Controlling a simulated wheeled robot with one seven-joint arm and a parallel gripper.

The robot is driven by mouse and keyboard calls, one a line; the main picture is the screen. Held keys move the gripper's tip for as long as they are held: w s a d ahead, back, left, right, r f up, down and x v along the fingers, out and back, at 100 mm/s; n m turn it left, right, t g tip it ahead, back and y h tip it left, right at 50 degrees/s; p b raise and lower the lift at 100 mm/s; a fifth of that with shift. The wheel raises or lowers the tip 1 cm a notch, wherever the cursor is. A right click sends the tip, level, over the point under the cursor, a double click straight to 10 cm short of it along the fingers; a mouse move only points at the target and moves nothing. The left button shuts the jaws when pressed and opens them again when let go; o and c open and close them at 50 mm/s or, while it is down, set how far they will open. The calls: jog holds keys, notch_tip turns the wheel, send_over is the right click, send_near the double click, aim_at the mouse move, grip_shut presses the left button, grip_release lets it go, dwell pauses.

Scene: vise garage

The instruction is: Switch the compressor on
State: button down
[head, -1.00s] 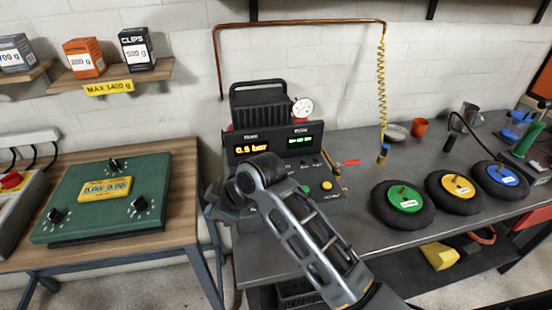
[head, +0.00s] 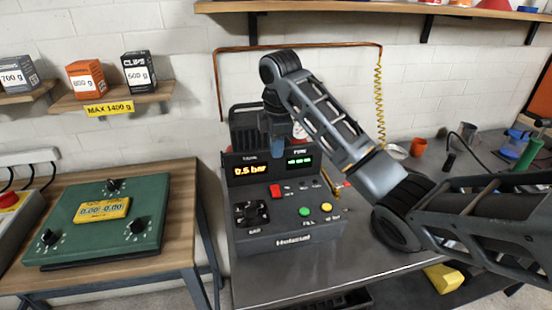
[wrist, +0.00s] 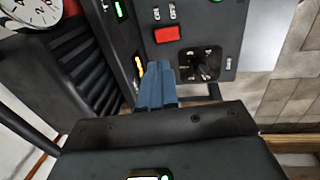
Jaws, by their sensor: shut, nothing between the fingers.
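The compressor (head: 290,240) is a dark box on the metal bench with a sloped front panel and an orange readout of 0.5 bar. A red rocker switch (head: 275,190) sits on the panel above a black knob (head: 252,215). The switch also shows in the wrist view (wrist: 167,34), with the knob (wrist: 203,66) near it. I cannot tell which way the rocker is tipped. My gripper (head: 278,153) points down in front of the display top, above the switch and apart from it. Its blue fingers (wrist: 157,84) are closed together and empty.
A green button (head: 305,211) and a yellow button (head: 327,208) lie right of the knob. A round gauge (wrist: 30,10) and the ribbed compressor top stand behind. A green control box (head: 105,215) is on the wooden table at left. My arm crosses the bench at right.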

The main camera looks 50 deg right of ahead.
aim_at(275, 187)
jog(key=f, duration=0.4)
jog(key=w+f+b, duration=0.1)
jog(key=f, duration=0.3)
jog(key=d+f+b, duration=0.1)
jog(key=f, duration=0.3)
jog(key=shift+w+f, duration=0.15)
jog(key=shift+w, duration=0.05)
jog(key=shift+b, duration=0.3)
